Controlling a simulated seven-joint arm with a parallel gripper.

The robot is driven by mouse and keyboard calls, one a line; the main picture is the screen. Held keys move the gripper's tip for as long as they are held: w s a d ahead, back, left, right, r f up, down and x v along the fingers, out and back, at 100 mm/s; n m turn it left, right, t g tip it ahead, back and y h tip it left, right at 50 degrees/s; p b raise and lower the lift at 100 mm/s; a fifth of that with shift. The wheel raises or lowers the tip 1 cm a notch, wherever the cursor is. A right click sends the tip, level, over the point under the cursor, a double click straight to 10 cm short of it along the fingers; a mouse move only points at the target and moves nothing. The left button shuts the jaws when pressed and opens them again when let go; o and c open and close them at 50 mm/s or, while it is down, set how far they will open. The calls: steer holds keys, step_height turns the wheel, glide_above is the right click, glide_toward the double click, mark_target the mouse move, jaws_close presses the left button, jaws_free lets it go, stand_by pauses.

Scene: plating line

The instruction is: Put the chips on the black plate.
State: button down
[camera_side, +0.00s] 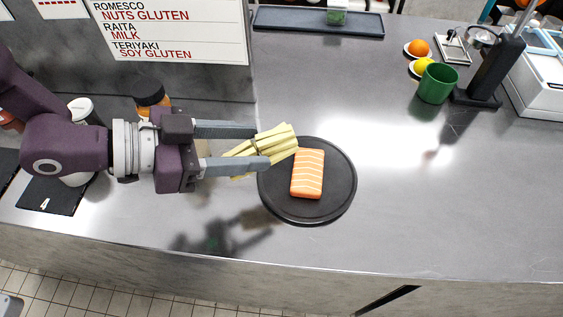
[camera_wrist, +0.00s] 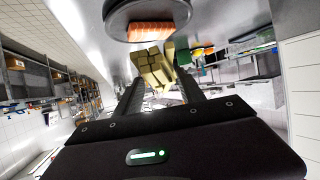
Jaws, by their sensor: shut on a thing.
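The chips (camera_side: 272,143) are a bundle of pale yellow sticks. My gripper (camera_side: 266,146) is shut on them, with one finger on each side. The bundle is tilted and sits at the left edge of the black plate in the side view; I cannot tell its exact height. The black plate (camera_side: 336,206) is round and flat on the counter. A salmon piece (camera_side: 308,174), orange with white stripes, lies on it. In the wrist view the chips (camera_wrist: 152,68) are between my fingers, with the plate (camera_wrist: 118,18) and the salmon (camera_wrist: 152,32) beyond them.
A green cup (camera_side: 438,83), an orange fruit (camera_side: 418,48) and a lemon (camera_side: 423,66) stand at the upper right by a black stand (camera_side: 490,75). A dark tray (camera_side: 285,22) is at the back. The counter (camera_side: 440,210) right of the plate is clear.

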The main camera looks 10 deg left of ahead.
mark_target(271, 138)
steer(key=shift+m+g+y, duration=0.4)
steer(key=shift+g+y, duration=0.1)
steer(key=shift+g, duration=0.1)
steer(key=d, duration=0.1)
steer(key=w+d, duration=0.1)
steer(key=d, duration=0.1)
steer(key=w+d, duration=0.1)
steer(key=shift+d, duration=0.4)
steer(key=w+d+r+y, duration=0.1)
steer(key=w+d+r, duration=0.1)
steer(key=d+r, duration=0.1)
steer(key=shift+g+y, duration=0.3)
steer(key=shift+g, duration=0.1)
steer(key=f, duration=1)
steer(key=shift+s+d, duration=0.1)
steer(key=shift+d, duration=0.15)
steer(key=shift+f, duration=0.1)
steer(key=c, duration=0.7)
jaws_free()
